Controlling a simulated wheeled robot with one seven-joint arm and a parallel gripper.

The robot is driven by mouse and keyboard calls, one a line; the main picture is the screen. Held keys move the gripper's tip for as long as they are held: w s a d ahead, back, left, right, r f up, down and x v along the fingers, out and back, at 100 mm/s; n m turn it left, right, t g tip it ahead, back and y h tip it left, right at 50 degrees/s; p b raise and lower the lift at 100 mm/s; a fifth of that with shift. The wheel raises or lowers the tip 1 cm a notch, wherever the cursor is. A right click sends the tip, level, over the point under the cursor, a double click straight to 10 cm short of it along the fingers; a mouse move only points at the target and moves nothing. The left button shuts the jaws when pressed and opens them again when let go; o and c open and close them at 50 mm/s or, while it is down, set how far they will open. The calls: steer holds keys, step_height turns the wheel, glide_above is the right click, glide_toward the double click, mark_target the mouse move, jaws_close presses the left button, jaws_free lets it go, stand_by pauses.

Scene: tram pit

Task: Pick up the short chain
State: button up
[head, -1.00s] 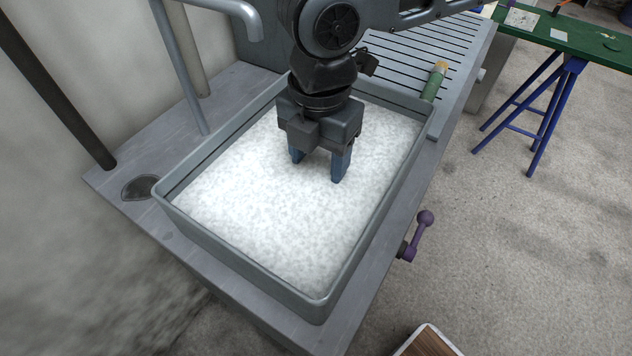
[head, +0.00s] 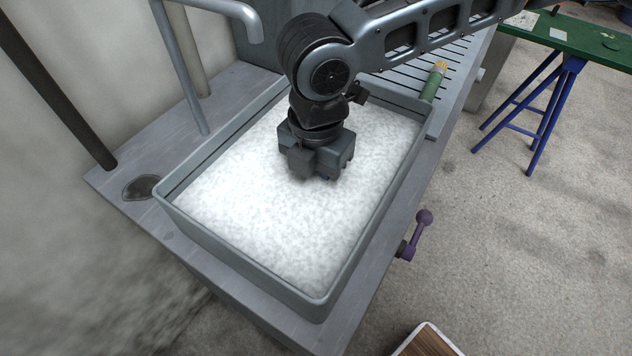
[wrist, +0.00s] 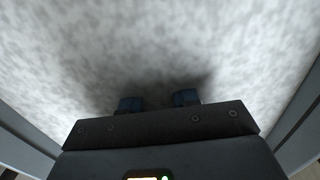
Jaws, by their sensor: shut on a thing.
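My gripper (head: 322,176) is down in the grey tub (head: 240,264), its fingers sunk into the white foam-like layer (head: 270,225) that fills it. In the wrist view only the upper parts of the two blue fingers (wrist: 158,100) show, a little apart. Their tips are hidden under the white layer. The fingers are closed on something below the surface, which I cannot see. No short chain shows in either view.
The tub's raised walls stand close around my gripper. A grey pipe (head: 180,70) rises at the left. A green cylinder (head: 432,84) lies on the slatted board behind. A purple-handled lever (head: 416,232) sticks out at the front right.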

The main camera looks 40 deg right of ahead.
jaws_close()
steer(key=shift+r, duration=0.15)
